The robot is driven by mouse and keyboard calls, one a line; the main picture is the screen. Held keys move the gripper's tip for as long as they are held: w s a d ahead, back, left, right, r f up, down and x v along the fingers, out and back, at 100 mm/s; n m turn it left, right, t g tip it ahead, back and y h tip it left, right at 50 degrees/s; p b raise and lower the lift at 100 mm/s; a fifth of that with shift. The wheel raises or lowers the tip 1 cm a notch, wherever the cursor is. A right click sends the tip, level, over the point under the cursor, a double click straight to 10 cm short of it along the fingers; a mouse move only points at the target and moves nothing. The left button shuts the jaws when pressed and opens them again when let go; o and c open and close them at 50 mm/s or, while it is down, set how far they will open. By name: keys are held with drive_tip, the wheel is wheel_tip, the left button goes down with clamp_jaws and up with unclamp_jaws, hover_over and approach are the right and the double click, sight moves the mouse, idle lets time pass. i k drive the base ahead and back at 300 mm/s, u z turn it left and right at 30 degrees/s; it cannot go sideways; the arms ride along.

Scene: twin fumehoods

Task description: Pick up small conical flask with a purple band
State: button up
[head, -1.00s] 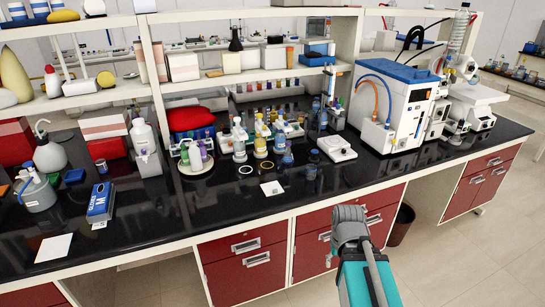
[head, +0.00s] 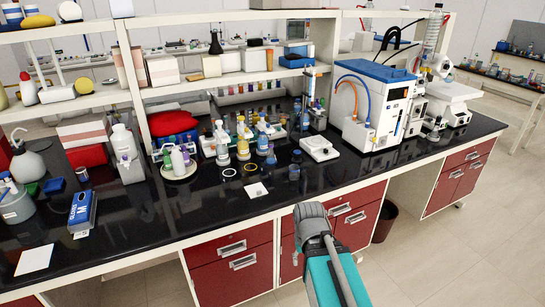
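No conical flask with a clear purple band can be made out at this size. A dark conical flask (head: 216,44) stands on the upper shelf; no purple band shows on it. On the black bench, small bottles stand on a round white plate (head: 181,174), one with a purplish part beside it. White bottles with coloured bands, including a yellow-banded bottle (head: 243,140), stand to its right. My arm reaches in from the bottom, in front of the red drawers. My gripper's fingers do not show.
A white and blue instrument (head: 380,105) stands at the bench's right. A white flat device (head: 319,149) sits left of it. A blue glove box (head: 83,210) lies at the left. The front strip of the black bench is mostly clear. A bin (head: 385,222) stands below.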

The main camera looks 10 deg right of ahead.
sight(271, 158)
drive_tip(key=u, duration=0.1)
drive_tip(key=i, duration=1)
drive_tip(key=z, duration=0.05)
